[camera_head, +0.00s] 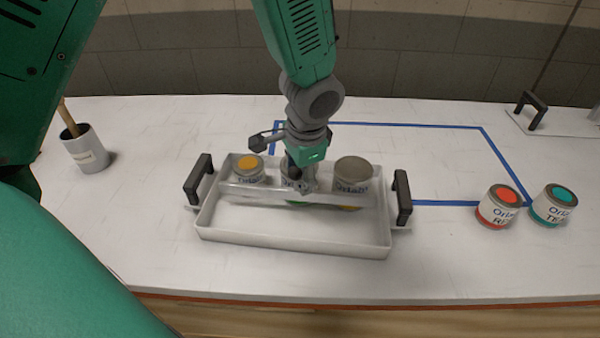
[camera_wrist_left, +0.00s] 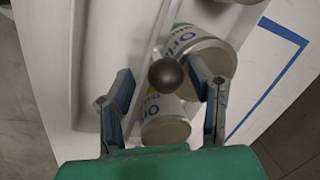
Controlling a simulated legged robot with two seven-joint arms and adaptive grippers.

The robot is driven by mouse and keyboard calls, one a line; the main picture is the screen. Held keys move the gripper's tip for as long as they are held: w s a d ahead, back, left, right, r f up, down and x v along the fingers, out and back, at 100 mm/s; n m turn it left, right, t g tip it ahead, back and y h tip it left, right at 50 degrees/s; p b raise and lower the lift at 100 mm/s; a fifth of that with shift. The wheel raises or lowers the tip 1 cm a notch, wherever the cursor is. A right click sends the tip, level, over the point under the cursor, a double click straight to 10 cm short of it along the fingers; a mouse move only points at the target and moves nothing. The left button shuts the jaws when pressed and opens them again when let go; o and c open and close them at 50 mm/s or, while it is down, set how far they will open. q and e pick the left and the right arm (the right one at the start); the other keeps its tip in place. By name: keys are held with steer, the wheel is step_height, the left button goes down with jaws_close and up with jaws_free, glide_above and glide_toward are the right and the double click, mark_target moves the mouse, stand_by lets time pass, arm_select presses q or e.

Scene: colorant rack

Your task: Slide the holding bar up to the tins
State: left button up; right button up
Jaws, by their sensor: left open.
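The white tray (camera_head: 215,225) stands on the table with the clear holding bar (camera_head: 240,193) lying across it. Behind the bar are a tin with a yellow-orange lid (camera_head: 249,166) at the left and a grey-topped tin (camera_head: 352,172) at the right. A middle tin is mostly hidden by my left gripper (camera_head: 302,180), which points down at the bar's middle. In the left wrist view my left gripper (camera_wrist_left: 162,76) is open, its fingers either side of a dark round knob (camera_wrist_left: 167,75). My right gripper is not in view.
Black handles (camera_head: 199,180) (camera_head: 402,197) rise at both tray ends. A red tin (camera_head: 497,207) and a teal tin (camera_head: 552,205) stand at the right, near a blue tape outline (camera_head: 400,125). A grey cup (camera_head: 86,150) with a stick stands at the left.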

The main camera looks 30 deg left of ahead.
arm_select(q)
step_height(320, 180, up, 12)
steer(key=s+d, duration=0.1)
steer(key=d, duration=0.1)
steer(key=shift+f, duration=0.15)
